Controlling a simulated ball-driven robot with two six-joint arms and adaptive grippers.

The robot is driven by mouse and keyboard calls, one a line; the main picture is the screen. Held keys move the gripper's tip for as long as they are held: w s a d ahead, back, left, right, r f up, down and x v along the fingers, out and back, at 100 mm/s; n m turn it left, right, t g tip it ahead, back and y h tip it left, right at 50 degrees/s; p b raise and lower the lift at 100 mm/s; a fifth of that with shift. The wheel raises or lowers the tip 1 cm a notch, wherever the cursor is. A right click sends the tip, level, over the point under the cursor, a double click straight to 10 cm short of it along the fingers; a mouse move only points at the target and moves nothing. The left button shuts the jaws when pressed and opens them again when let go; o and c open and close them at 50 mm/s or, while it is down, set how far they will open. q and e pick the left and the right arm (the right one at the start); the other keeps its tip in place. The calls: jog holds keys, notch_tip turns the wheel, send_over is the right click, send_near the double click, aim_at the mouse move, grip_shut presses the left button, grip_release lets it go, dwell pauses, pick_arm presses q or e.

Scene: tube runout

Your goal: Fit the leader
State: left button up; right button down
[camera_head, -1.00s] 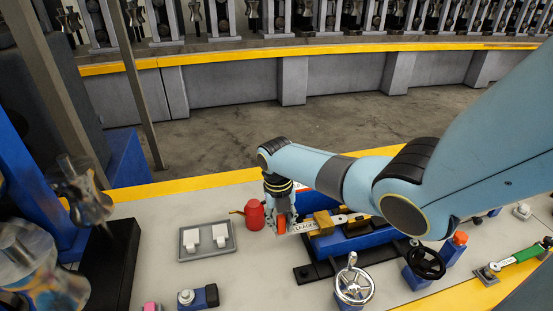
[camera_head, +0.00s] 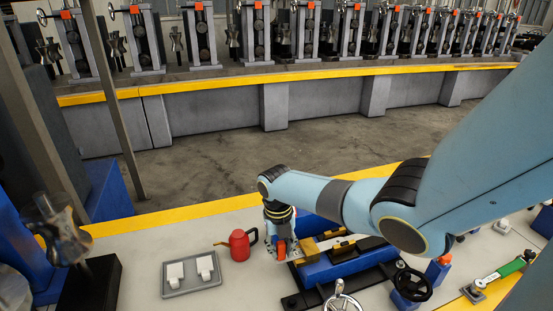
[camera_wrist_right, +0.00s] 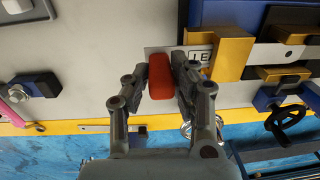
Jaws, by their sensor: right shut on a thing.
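My right gripper (camera_head: 281,247) is shut on the orange-red grip block of the leader; the block shows between the fingers in the right wrist view (camera_wrist_right: 160,77). The leader's pale plate (camera_wrist_right: 200,52), with the letters "LE" visible, extends right from the fingers to a brass block (camera_wrist_right: 232,55). The rest of the plate is hidden by the block, so I cannot tell how deep it sits. The brass block (camera_head: 309,247) belongs to a blue fixture (camera_head: 322,268) on black rails. My left gripper is not in view.
A red oil can (camera_head: 240,246) and a grey tray (camera_head: 176,291) with two white blocks stand left of my gripper. A black handwheel (camera_head: 412,284) and green-handled tool (camera_head: 508,268) lie right.

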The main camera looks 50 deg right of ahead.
jog(key=shift+s+d, duration=0.15)
jog(key=shift+d, duration=0.05)
jog(key=c, duration=1)
grip_release()
jog(key=shift+c, duration=0.2)
notch_tip(320, 180, up, 12)
jog(key=shift+a, duration=0.3)
